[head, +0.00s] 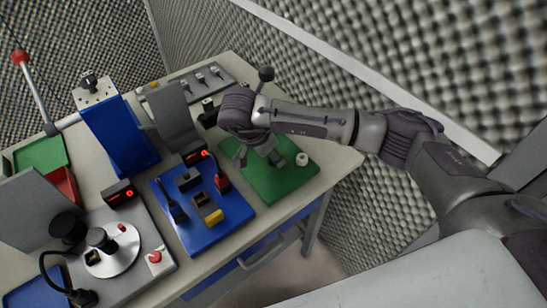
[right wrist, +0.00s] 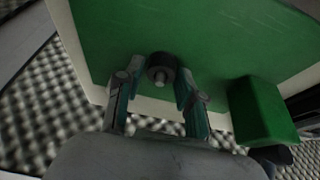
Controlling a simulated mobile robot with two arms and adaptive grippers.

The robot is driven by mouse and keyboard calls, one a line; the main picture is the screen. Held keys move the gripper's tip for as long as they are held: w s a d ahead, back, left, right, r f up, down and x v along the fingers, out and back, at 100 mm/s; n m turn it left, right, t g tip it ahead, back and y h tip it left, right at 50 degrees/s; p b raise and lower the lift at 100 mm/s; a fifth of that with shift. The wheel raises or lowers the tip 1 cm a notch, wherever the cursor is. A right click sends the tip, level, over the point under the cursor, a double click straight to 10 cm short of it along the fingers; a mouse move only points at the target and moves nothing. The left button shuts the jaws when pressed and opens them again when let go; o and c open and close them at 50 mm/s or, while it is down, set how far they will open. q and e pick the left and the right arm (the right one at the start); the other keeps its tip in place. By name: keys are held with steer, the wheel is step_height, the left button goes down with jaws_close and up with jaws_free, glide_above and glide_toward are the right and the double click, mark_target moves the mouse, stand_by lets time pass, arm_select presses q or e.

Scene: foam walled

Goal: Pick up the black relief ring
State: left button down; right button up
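The black relief ring (right wrist: 161,62) shows in the right wrist view as a short, dark round piece with a paler grey centre, over the green board (right wrist: 215,35). My right gripper (right wrist: 159,80) is open, with one finger on each side of the ring. The fingertips are close to the ring; whether they touch it I cannot tell. In the head view my right gripper (head: 259,160) points down over the green board (head: 285,188) at the right end of the table, and I cannot make out the ring there. My left gripper is not in view.
A small white round piece (head: 302,158) is on the green board, right of my gripper. A green block (right wrist: 262,110) is beside the right finger in the wrist view. A blue board (head: 230,232) with several connectors lies left of the green board. Foam walls stand behind.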

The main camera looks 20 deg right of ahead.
steer(key=c, duration=0.4)
steer(key=shift+r, duration=0.15)
